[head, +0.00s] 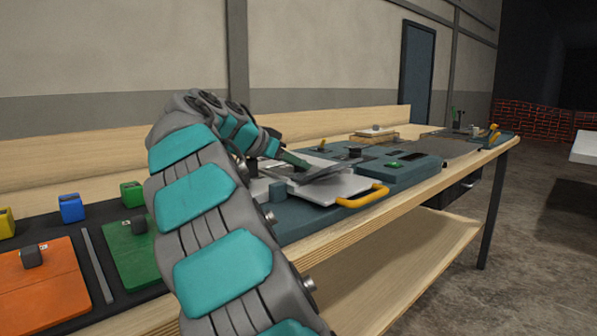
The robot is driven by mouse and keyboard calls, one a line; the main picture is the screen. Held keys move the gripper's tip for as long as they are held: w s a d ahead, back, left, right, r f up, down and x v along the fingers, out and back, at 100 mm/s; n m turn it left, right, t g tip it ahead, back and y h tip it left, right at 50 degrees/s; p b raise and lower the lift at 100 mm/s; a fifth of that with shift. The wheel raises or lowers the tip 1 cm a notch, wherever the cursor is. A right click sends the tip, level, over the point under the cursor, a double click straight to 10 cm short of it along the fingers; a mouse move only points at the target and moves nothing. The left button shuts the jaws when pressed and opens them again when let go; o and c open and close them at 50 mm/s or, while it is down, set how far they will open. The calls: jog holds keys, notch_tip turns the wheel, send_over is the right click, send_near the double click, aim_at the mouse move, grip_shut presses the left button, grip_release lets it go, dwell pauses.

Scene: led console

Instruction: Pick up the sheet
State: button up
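My arm crosses the middle of the head view, and my gripper (300,163) is small at its far end, over the blue-grey console (300,222) on the bench. A flat, light grey-white sheet-like panel (345,188) lies there, with a yellow handle (363,197) at its front right. A dark grey flat piece (322,174) is right at the gripper, above the panel. I cannot tell whether the gripper touches or holds it. The fingers are too small and overlapped to tell open from shut. My arm hides part of the console's left side.
The long wooden bench (400,217) has a raised back board (340,122). At left, a black mat (100,240) bears an orange plate (45,285), a green plate (130,250) and coloured clips. A wooden block (374,137) stands farther along. The floor at right is open.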

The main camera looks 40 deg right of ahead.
grip_shut()
jog(key=shift+r, duration=0.15)
dwell(0.4)
